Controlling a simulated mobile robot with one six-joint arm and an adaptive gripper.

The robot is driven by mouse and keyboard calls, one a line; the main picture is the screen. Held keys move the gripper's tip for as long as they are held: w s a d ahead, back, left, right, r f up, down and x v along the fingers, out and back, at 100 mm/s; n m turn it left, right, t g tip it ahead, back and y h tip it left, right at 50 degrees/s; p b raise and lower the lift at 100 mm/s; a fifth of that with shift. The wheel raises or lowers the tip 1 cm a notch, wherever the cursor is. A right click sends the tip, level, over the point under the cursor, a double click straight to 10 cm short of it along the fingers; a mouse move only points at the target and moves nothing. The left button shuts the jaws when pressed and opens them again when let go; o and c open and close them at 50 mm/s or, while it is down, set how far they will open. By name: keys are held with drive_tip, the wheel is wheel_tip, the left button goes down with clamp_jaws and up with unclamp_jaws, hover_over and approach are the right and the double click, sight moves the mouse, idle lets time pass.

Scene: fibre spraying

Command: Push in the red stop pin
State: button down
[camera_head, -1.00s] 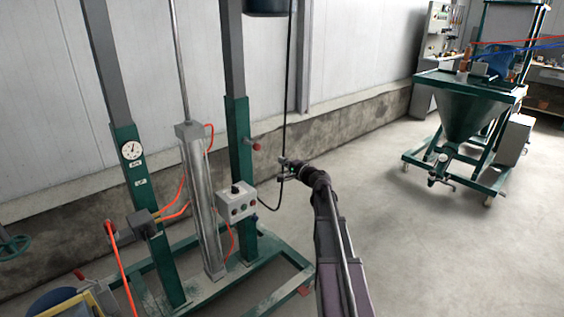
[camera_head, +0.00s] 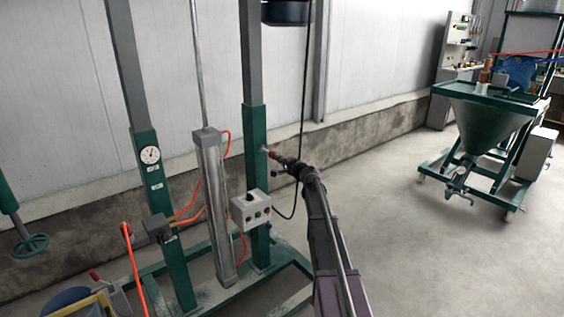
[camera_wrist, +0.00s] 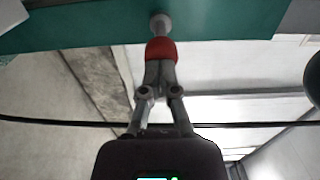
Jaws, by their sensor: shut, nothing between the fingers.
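The red stop pin (camera_wrist: 161,48) sticks out of the side of the green post (camera_wrist: 200,30) on a metal stem in the wrist view. In the head view, the pin (camera_head: 269,153) shows small on the right-hand green post (camera_head: 254,150). My gripper (camera_wrist: 160,72) is shut, with its fingertips right at the outer end of the red knob, touching it or nearly so. It holds nothing. In the head view my gripper (camera_head: 279,159) is in line with the pin, to the right of the post.
A grey control box (camera_head: 250,211) with buttons is on the post below my gripper. A black cable (camera_head: 304,110) hangs close by, behind my arm. A green hopper machine (camera_head: 487,122) stands at the right, with open floor between.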

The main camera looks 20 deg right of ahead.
sight(271, 154)
drive_tip(key=shift+w, duration=0.15)
drive_tip(key=shift+x, duration=2.45)
drive_tip(key=shift+s, duration=0.3)
drive_tip(key=v, duration=1.3)
drive_tip(key=shift+s+d, duration=0.25)
drive_tip(key=shift+s, duration=0.05)
